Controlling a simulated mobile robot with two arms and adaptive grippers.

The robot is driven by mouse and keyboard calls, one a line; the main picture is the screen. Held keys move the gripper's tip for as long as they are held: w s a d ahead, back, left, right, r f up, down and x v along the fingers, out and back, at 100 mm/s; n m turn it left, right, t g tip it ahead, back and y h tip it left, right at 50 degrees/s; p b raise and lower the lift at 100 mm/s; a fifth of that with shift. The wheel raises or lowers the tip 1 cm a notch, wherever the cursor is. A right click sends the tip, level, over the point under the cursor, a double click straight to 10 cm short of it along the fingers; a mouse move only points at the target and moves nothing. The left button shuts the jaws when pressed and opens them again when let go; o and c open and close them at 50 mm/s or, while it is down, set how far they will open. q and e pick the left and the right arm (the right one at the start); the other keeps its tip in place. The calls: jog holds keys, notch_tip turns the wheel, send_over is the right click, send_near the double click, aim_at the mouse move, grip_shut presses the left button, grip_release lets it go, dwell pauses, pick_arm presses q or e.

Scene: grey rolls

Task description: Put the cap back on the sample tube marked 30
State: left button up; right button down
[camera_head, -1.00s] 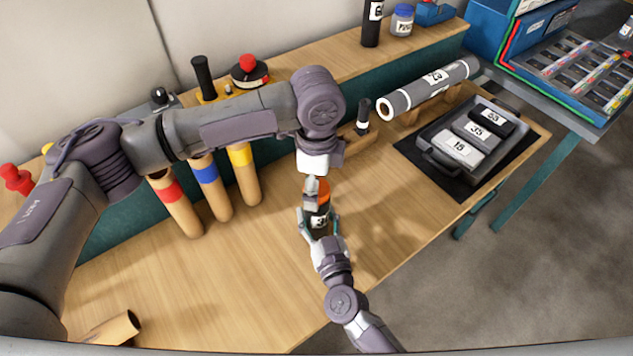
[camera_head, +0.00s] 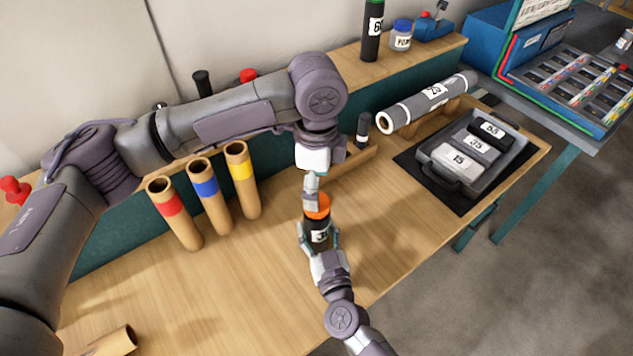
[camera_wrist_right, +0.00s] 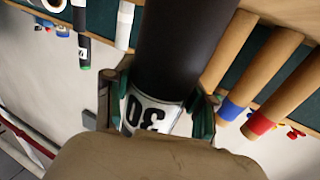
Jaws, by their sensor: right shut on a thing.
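The black sample tube (camera_head: 317,229) stands upright over the bench in my right gripper (camera_head: 319,241), which is shut on it. Its white label shows partly in the head view. The right wrist view shows the tube (camera_wrist_right: 182,45) with the label reading 30 upside down, between the fingers of my right gripper (camera_wrist_right: 160,110). The orange cap (camera_head: 319,207) is at the tube's upper end; whether it is fully seated cannot be told. My left gripper (camera_head: 312,192) comes down from above with its fingers at the cap. Its grip on the cap is unclear.
Cardboard tubes with red (camera_head: 172,210), blue (camera_head: 208,192) and yellow (camera_head: 242,178) bands stand left. A grey roll marked 25 (camera_head: 428,100) lies at the back. A grey tray (camera_head: 440,172) holds several labelled boxes at right. The front bench is mostly clear.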

pick_arm(q)
notch_tip(320, 180, up, 2)
jog(key=n, duration=0.5)
jog(key=shift+n, duration=0.3)
jog(key=n, duration=0.1)
jog(key=r+n, duration=0.1)
jog(key=n, duration=0.2)
jog(key=shift+r, duration=0.25)
jog(key=shift+f, duration=4.05)
jog(key=c, duration=1.2)
jog(key=o, duration=1.4)
jog(key=shift+c, duration=0.2)
